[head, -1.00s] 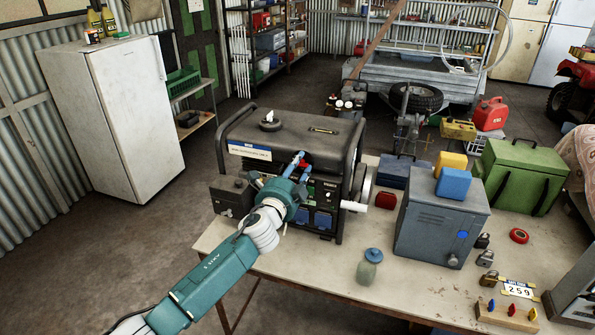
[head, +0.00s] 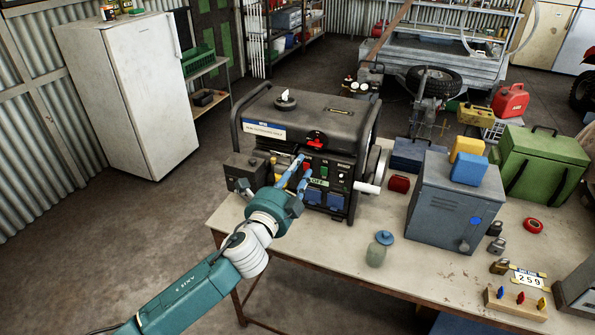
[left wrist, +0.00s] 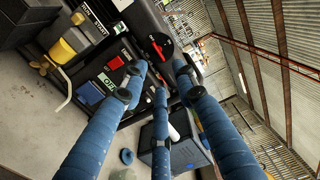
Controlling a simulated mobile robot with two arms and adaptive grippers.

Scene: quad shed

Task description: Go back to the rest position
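My left gripper (head: 302,172) is in front of the generator's control panel, its blue fingers pointing at it. The fingers are spread apart with nothing between them, so it is open. The left wrist view shows the same fingers (left wrist: 160,80) apart and empty, with the panel behind them. The generator (head: 335,115) is black, with a tubular frame, and stands on the workbench. A red knob (head: 316,141) on its panel shows above the fingers; it also shows in the left wrist view (left wrist: 157,48). Whether a finger touches the panel cannot be told. My right gripper is not in view.
The workbench (head: 330,250) holds a glass jar (head: 377,254), a grey metal box (head: 440,208), a green case (head: 545,165) and several small items to the right of the generator. A white fridge (head: 130,100) stands at the back left. The floor at left is clear.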

